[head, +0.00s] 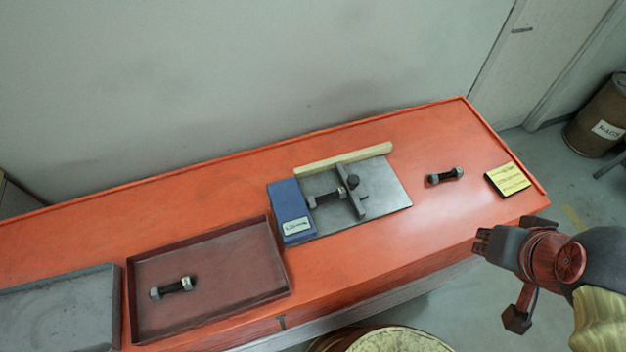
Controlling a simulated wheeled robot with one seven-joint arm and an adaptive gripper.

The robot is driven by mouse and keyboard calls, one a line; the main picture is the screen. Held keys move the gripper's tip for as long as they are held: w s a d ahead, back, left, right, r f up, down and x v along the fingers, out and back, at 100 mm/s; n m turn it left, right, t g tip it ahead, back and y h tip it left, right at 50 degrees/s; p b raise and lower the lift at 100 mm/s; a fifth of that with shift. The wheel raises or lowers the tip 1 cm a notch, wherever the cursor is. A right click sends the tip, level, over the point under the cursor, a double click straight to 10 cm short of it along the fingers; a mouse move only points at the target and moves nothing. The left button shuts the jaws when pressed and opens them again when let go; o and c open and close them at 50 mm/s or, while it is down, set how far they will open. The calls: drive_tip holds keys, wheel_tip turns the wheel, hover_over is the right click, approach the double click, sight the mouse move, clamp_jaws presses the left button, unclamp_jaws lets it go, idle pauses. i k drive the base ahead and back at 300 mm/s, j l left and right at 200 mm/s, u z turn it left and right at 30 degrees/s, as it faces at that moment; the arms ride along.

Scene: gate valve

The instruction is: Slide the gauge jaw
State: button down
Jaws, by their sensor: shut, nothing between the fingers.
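The gauge (392,197) lies on the orange bench: a grey plate with a blue block (291,211) at its left end and a pale strip along its back. The gauge jaw (360,207), a dark grey crossbar with a dark knob on it, stands across the plate near its middle. A dark bolt (327,197) with light ends lies on the plate between the blue block and the jaw; I cannot tell whether it touches both. My gripper (482,241) is shut and empty, off the bench's front edge at the right, apart from the gauge.
A second bolt (445,176) and a yellow card (509,179) lie right of the gauge. A red-brown tray (222,308) at the left holds a bolt (172,287). A grey tray (60,308) is farther left. A wall stands behind the bench; a rags barrel (598,118) is beyond its right end.

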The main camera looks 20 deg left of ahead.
sight(357, 192)
drive_tip(key=u, duration=0.8)
